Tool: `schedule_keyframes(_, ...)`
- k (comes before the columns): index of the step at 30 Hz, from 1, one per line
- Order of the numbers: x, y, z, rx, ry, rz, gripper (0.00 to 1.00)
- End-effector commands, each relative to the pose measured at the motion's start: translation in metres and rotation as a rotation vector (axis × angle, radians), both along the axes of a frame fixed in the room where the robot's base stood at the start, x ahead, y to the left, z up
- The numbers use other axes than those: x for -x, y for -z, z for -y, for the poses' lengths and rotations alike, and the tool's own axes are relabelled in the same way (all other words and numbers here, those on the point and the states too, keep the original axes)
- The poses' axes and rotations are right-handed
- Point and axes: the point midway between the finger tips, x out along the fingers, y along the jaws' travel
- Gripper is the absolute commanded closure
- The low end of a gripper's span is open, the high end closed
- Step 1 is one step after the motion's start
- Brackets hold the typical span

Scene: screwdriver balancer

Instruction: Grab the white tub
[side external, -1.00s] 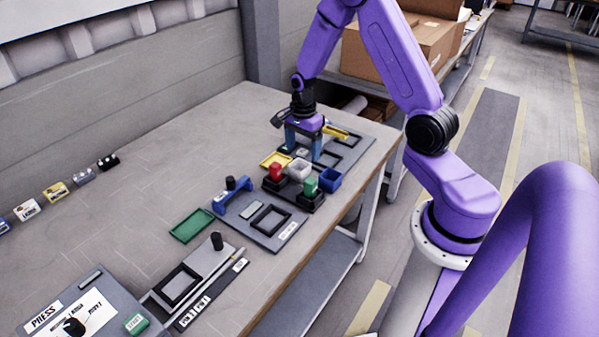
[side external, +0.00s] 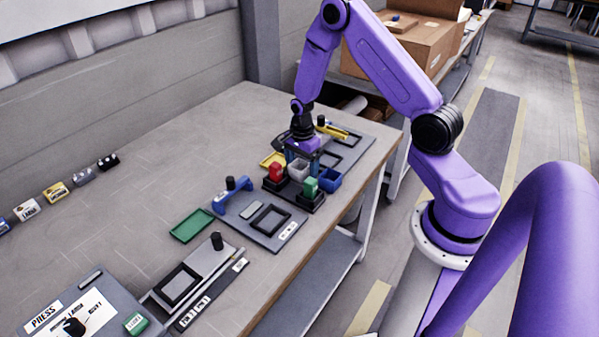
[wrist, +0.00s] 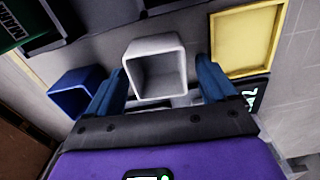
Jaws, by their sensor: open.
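The white tub (side external: 298,171) stands among the coloured items near the table's right edge, between the red block and the blue tub. In the wrist view the white tub (wrist: 156,68) is open-topped and lies between my fingers. My gripper (side external: 302,160) is just above and behind the tub in the side view. In the wrist view my gripper (wrist: 160,85) is open, one blue finger on each side of the tub, with a visible gap at the right finger. Contact at the left finger is hard to tell.
A blue tub (side external: 327,179) stands close to the right of the white tub, and it also shows in the wrist view (wrist: 76,92). A yellow tray (side external: 273,160) lies on the other side, also in the wrist view (wrist: 244,38).

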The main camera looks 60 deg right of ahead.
Motion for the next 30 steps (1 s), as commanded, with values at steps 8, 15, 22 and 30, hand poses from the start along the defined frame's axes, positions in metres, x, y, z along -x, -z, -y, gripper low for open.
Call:
schedule_keyframes(8, 0.000, 0.000, 0.000, 0.000, 0.000, 0.000, 0.70)
schedule_keyframes(15, 0.000, -0.001, 0.000, 0.000, -0.001, 0.000, 0.70)
schedule_keyframes(22, -0.001, -0.010, 0.000, 0.000, -0.001, 0.003, 0.70)
schedule_keyframes(30, 0.009, -0.045, -0.003, 0.001, -0.002, 0.003, 0.70)
